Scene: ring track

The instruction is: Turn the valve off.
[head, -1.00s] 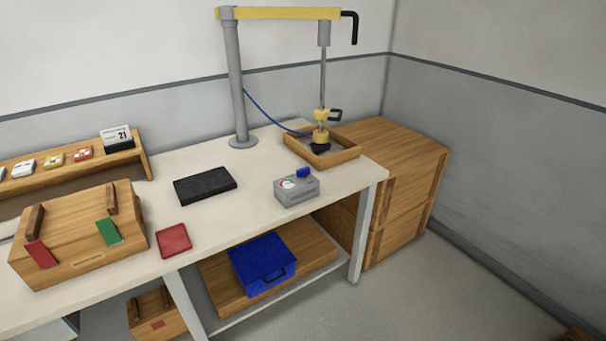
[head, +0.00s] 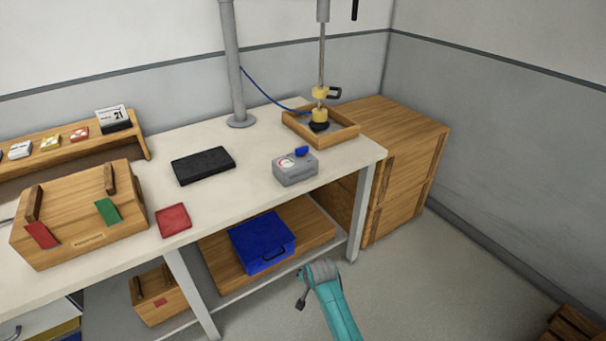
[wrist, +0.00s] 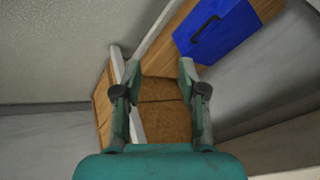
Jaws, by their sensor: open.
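A small grey valve box (head: 295,171) with a round gauge stands near the front right edge of the white table. A blue handle (head: 301,151) sits on its top. My teal arm (head: 335,310) reaches up from the bottom of the head view, in front of the table and below the valve box. In the wrist view my gripper (wrist: 152,65) has its fingers apart with nothing between them. The valve does not show in the wrist view.
The table edge (head: 330,175) lies between my arm and the valve box. A blue case (head: 262,244) is on the lower shelf, also in the wrist view (wrist: 215,30). A wooden tray (head: 340,133) stands behind the box, a black slab (head: 203,166) to its left. Wooden crates (head: 405,170) stand right.

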